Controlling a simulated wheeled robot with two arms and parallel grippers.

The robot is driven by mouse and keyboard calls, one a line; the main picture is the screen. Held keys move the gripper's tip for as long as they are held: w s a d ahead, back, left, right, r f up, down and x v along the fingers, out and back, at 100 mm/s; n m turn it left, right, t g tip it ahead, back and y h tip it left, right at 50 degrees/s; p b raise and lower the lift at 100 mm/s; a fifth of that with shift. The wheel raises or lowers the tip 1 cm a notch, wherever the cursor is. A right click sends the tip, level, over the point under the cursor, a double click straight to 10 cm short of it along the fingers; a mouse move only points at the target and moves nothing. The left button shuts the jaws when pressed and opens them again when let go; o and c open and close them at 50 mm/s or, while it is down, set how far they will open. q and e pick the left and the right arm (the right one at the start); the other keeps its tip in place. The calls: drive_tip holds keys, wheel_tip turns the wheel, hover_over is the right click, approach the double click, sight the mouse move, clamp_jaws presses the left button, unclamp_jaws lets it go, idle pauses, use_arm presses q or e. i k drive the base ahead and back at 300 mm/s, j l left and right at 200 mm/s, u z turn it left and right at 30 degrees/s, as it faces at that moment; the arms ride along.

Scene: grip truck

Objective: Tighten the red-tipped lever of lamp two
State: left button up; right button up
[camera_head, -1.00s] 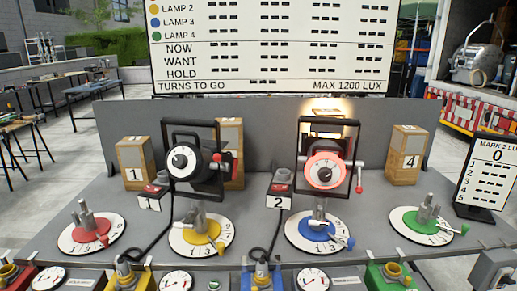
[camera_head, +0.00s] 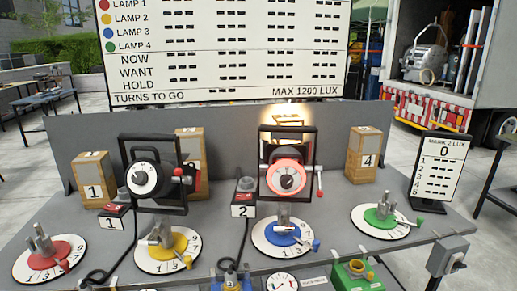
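Neither of my grippers is in view. How tight the lever of lamp two is cannot be told.
Numbered discs with red (camera_head: 48,254), yellow (camera_head: 168,246), blue (camera_head: 283,234) and green (camera_head: 381,217) hubs line the table front. Wooden blocks (camera_head: 365,154) stand behind. A lux sign (camera_head: 438,168) stands right. A lamp board (camera_head: 225,50) rises behind the grey panel.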

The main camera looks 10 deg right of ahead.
sight(318, 168)
drive_tip(key=k+l, duration=0.1)
drive_tip(key=l, duration=0.75)
drive_tip(key=k+l, duration=0.15)
drive_tip(key=l, duration=0.65)
drive_tip(key=k+l+u, duration=0.05)
